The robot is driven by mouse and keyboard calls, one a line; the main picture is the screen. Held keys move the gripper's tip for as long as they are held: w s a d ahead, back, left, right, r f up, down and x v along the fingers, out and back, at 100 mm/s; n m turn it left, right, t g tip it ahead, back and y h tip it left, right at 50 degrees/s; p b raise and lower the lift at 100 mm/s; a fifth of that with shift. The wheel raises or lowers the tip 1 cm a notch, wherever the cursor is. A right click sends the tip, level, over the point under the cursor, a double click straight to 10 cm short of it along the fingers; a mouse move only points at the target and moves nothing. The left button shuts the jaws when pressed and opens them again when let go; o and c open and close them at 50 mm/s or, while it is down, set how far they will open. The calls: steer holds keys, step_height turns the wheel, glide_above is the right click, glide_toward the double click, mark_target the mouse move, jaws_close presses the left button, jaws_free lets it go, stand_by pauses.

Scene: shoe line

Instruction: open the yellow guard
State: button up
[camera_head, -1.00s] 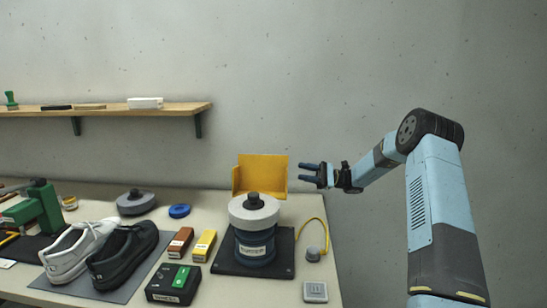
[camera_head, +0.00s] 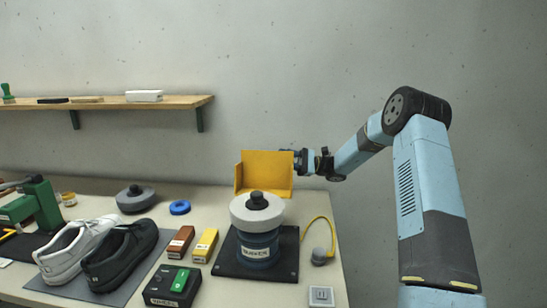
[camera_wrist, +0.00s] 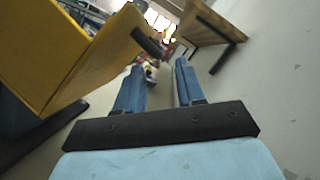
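The yellow guard (camera_head: 266,173) stands upright at the back of the blue machine (camera_head: 258,245), behind its grey wheel (camera_head: 258,212), which is uncovered. In the wrist view the guard (camera_wrist: 60,45) fills the upper left, with a dark bar (camera_wrist: 148,42) at its edge. My gripper (camera_head: 290,160) is at the guard's right edge, its fingertips partly hidden behind the guard. In the wrist view my gripper (camera_wrist: 160,88) has its two blue fingers apart with nothing held between them. I cannot tell whether a finger touches the guard.
Yellow (camera_head: 205,245) and brown (camera_head: 180,244) blocks, a green-button box (camera_head: 173,286) and shoes (camera_head: 121,255) lie left. A wooden shelf (camera_head: 105,103) is on the wall behind.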

mark_target(274, 156)
steer(key=shift+x, duration=2.35)
steer(key=shift+c, duration=0.3)
jaws_close()
